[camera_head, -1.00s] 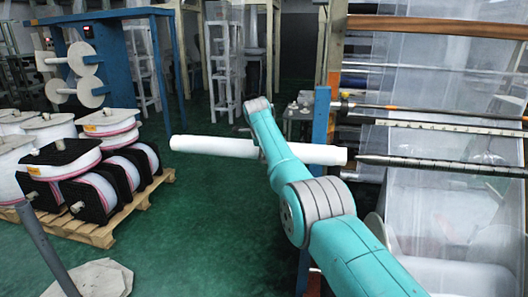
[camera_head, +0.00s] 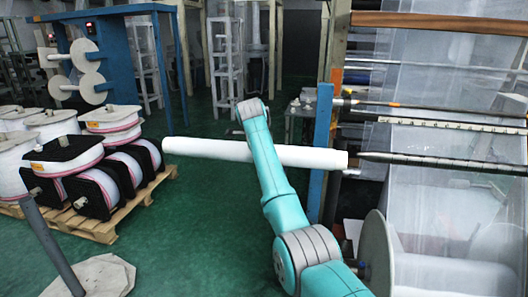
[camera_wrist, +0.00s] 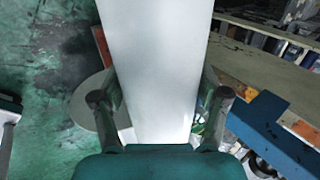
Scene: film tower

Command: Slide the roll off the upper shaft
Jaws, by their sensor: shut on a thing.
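The white roll (camera_head: 215,150) is a long tube held roughly level in the head view, crossing behind my arm. Its right end is beside the tip of the dark shaft (camera_head: 430,161), roughly in line with it. The roll's length looks clear of the shaft; I cannot tell whether a small overlap is left at the tip. In the wrist view the roll (camera_wrist: 155,55) runs up the middle between the two fingers of my gripper (camera_wrist: 160,104), which is shut on it. In the head view the gripper is hidden behind my arm and the roll.
A blue post (camera_head: 320,140) of the machine frame stands close behind the roll's right part. A pallet (camera_head: 100,228) with several spools is at left, near a grey slanted pole (camera_head: 50,245). A large reel (camera_head: 377,262) is below the shaft. Green floor between is clear.

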